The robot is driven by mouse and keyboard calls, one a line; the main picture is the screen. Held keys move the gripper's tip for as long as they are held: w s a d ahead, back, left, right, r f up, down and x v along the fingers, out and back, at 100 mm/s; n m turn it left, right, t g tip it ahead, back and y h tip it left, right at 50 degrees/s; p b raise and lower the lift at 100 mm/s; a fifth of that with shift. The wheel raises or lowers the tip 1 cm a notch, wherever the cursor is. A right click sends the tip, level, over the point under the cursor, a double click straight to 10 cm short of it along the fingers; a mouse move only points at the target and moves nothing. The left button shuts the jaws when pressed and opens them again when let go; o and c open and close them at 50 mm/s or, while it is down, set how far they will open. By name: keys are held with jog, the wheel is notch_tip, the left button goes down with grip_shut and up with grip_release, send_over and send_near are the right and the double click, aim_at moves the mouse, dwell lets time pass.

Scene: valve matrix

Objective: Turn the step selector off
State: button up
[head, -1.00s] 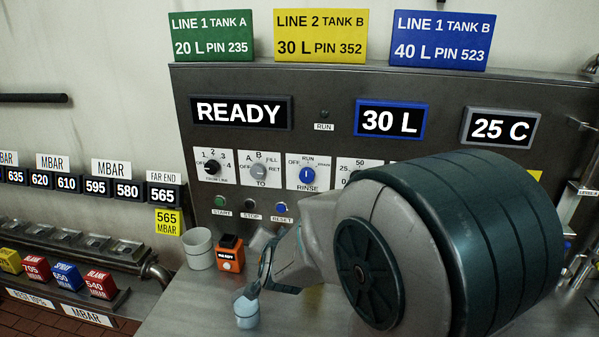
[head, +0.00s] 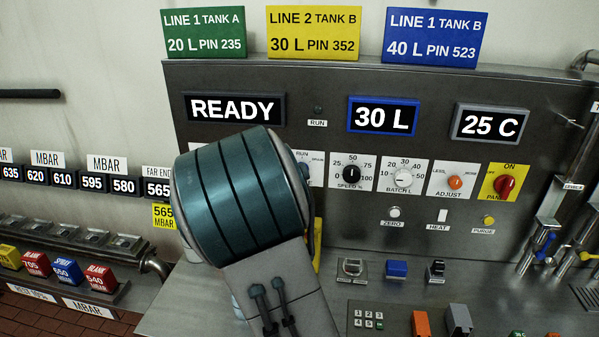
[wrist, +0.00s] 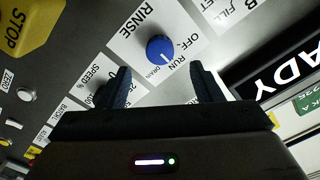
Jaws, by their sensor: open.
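A blue round knob (wrist: 160,49) with a white pointer mark sits on a white plate marked OFF, RUN and DRAIN, with RINSE in large letters. No plate reads "step". Its mark points towards the RUN and DRAIN side, away from OFF; the exact setting is hard to tell. My gripper (wrist: 160,66) is open and empty in the wrist view, its fingers to either side of the knob's line and apart from it.
The black speed knob (head: 352,173) and white batch knob (head: 403,178) are right of the plate. Further right are the orange adjust knob (head: 455,182) and red panel switch (head: 504,186). The READY display (head: 235,108) is above. Several small items stand on the bench below.

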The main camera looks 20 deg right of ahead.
jog(key=p+x, duration=0.2)
jog(key=x, duration=0.5)
jog(key=shift+w+d, duration=0.25)
jog(key=shift+w, duration=0.05)
jog(key=c, duration=1)
